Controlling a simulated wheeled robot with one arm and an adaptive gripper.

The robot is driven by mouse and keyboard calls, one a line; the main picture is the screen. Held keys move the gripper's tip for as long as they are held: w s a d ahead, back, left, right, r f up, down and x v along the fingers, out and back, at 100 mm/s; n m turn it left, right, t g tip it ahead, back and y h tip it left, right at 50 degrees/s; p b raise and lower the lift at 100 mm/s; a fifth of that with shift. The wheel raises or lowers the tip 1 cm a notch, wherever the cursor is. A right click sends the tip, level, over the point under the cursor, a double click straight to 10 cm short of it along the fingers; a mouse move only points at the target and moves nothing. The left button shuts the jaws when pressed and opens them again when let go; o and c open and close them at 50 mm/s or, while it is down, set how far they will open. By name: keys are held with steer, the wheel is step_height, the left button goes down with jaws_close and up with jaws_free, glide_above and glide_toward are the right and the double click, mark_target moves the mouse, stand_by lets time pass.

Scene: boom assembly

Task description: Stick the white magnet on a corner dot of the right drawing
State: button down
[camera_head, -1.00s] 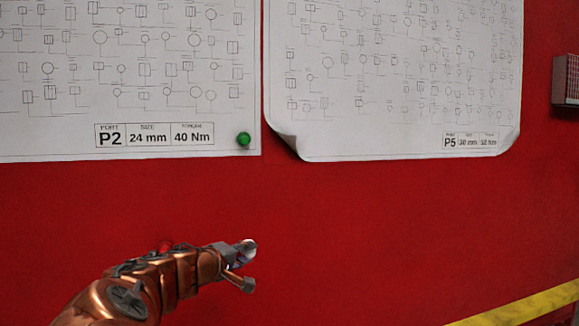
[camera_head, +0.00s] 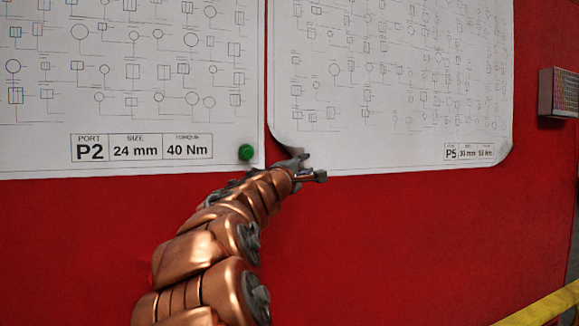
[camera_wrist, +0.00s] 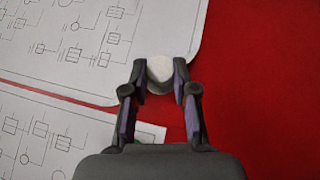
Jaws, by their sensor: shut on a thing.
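The right drawing (camera_head: 400,80) is a white sheet of symbols on the red wall, marked P5. Its lower left and lower right corners curl. My gripper (camera_head: 301,166) is at its lower left corner. In the wrist view, my gripper (camera_wrist: 160,85) is shut on the white magnet (camera_wrist: 160,69), a pale round disc between the fingertips. There the magnet overlaps the corner of the right drawing (camera_wrist: 100,45). I cannot tell whether it touches the paper. The magnet is not discernible in the head view. No corner dot can be made out; my gripper covers part of the corner.
The left drawing (camera_head: 120,80), marked P2, hangs beside it across a narrow red gap. A green magnet (camera_head: 246,152) sits at its lower right corner, close to my gripper. A grey box (camera_head: 558,93) is on the wall at the right. The red wall below is clear.

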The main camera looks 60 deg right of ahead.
steer(key=shift+w+d+r+p, duration=0.1)
steer(key=shift+w+d+p, duration=0.2)
steer(key=shift+w, duration=0.25)
steer(key=shift+w+d+r+p, duration=0.1)
steer(key=shift+w+d+p, duration=0.1)
steer(key=shift+w+p, duration=0.25)
steer(key=w+d+p, duration=0.4)
steer(key=w+d, duration=0.1)
steer(key=w, duration=0.2)
steer(key=shift+w+f, duration=0.15)
steer(key=shift+w, duration=0.05)
stand_by(0.5)
steer(key=c, duration=0.8)
jaws_free()
steer(key=shift+a, duration=0.1)
